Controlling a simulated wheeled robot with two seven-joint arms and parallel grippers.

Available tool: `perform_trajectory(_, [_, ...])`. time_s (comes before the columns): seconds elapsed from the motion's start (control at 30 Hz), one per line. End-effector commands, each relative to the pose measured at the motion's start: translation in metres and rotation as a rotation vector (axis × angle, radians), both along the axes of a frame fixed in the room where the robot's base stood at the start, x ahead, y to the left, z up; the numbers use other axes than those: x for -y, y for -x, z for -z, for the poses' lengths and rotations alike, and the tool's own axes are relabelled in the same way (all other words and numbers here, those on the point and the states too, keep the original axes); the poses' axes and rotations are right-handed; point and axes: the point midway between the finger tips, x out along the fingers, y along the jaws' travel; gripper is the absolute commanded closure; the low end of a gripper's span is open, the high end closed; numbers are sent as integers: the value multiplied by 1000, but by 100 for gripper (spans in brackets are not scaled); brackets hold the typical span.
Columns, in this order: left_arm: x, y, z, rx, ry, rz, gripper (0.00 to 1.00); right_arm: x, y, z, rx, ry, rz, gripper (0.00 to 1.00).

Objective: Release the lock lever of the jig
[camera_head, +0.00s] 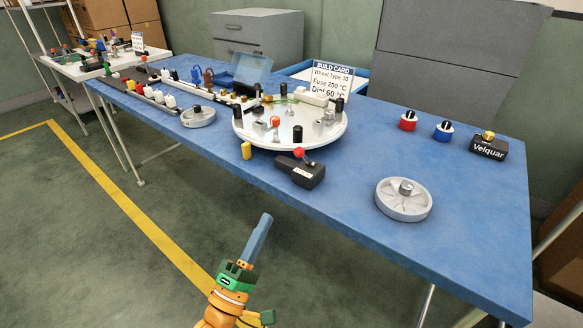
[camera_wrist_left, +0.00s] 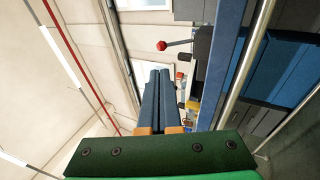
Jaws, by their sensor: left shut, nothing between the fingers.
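A black box (camera_head: 307,175) sits at the front edge of the blue table, with a lever ending in a red ball knob (camera_head: 298,152). The red knob (camera_wrist_left: 161,46) and its thin lever also show in the left wrist view, beyond the fingertips. Behind the box stands a round white plate (camera_head: 320,137) bearing several small parts, one with an orange-red top (camera_head: 276,121). Which of these is the jig's lock lever is not certain. My left gripper (camera_head: 265,217) is shut and empty, in front of the table edge and apart from the box. My right gripper is out of view.
The blue table (camera_head: 350,205) also holds a grey wheel (camera_head: 400,207), a build card (camera_head: 332,80), a smaller wheel (camera_head: 198,117), red (camera_head: 408,121) and blue (camera_head: 444,131) knobs and a yellow cylinder (camera_head: 246,150). The floor before the table is clear.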

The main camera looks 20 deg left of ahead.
Motion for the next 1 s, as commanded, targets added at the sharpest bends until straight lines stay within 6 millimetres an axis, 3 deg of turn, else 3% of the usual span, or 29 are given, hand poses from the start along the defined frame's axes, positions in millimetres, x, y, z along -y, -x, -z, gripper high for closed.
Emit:
perform_trajectory(0.17, [3,-17,-10,2,-1,-1,100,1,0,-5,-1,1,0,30])
perform_trajectory(0.5, [14,-83,-42,1,-2,-2,100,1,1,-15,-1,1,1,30])
perform_trajectory(0.7, [19,-113,-56,1,-4,-2,100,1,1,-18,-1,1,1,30])
perform_trajectory(1.0, [21,-124,-61,-3,-2,-1,100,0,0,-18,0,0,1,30])
